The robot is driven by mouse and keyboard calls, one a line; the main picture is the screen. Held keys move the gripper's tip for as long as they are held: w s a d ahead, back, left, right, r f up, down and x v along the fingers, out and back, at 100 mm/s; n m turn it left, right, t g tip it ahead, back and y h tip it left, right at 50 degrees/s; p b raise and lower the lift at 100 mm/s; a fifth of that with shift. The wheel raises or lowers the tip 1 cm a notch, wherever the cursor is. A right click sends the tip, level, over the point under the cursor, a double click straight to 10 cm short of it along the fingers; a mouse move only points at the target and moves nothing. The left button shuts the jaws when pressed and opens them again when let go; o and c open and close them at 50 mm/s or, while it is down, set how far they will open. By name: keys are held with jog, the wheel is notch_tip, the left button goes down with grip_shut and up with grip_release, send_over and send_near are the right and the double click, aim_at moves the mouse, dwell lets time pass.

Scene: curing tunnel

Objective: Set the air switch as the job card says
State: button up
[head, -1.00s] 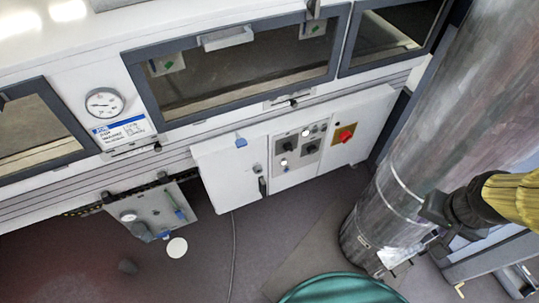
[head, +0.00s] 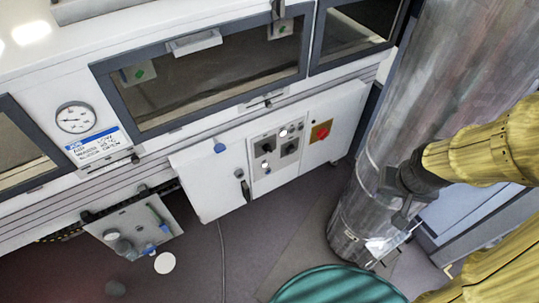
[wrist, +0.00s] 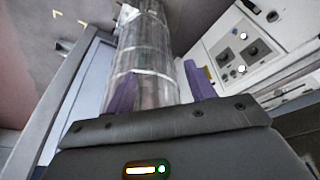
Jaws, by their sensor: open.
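The job card (head: 100,143), white with a blue top band, is on the machine front below the round gauge. Its print is small; one word looks like LOW. The control panel (head: 254,180) on the white cabinet carries two black rotary knobs, an upper-left one (head: 267,146) and a right one (head: 289,148), with white lamps beside them. I cannot tell which is the air switch or read the knob settings. In the wrist view, my gripper (wrist: 160,88) has two purple fingers apart, with nothing between them. The panel also shows there (wrist: 238,50), to the right of the fingers.
A thick metal duct (head: 395,130) stands right of the cabinet; it lies beyond my fingers. A red switch (head: 322,132) sits on a yellow plate. A lower flap panel (head: 130,228) is at left, and a green round object (head: 335,287) in front. Floor before the cabinet is mostly clear.

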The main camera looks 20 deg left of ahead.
aim_at(269, 152)
jog(key=w+a+f+n+t+y+b, duration=0.1)
jog(key=w+a+f+n+t+b, duration=0.1)
jog(key=w+a+f+b, duration=0.25)
jog(key=w+a+f+n+t+y+b, duration=0.1)
jog(key=w+a+f+n+b, duration=0.1)
jog(key=w+f+b, duration=0.45)
jog(key=w+a+f+n+t+y+b, duration=0.1)
jog(key=w+a+f+n+t+b, duration=0.2)
jog(key=f, duration=0.5)
jog(key=w+a+f+n+t+y+b, duration=0.1)
jog(key=a+f+n+t+y+b, duration=0.2)
jog(key=a+f+y+b, duration=0.7)
jog(key=a+f+n+b, duration=0.1)
jog(key=a+f+b, duration=0.2)
jog(key=a+f, duration=0.3)
jog(key=shift+a+n, duration=0.3)
jog(key=shift+a, duration=0.05)
jog(key=shift+w+a, duration=0.1)
jog(key=shift+w, duration=0.05)
jog(key=b+x, duration=0.2)
jog(key=x, duration=1.5)
jog(key=shift+w, duration=0.15)
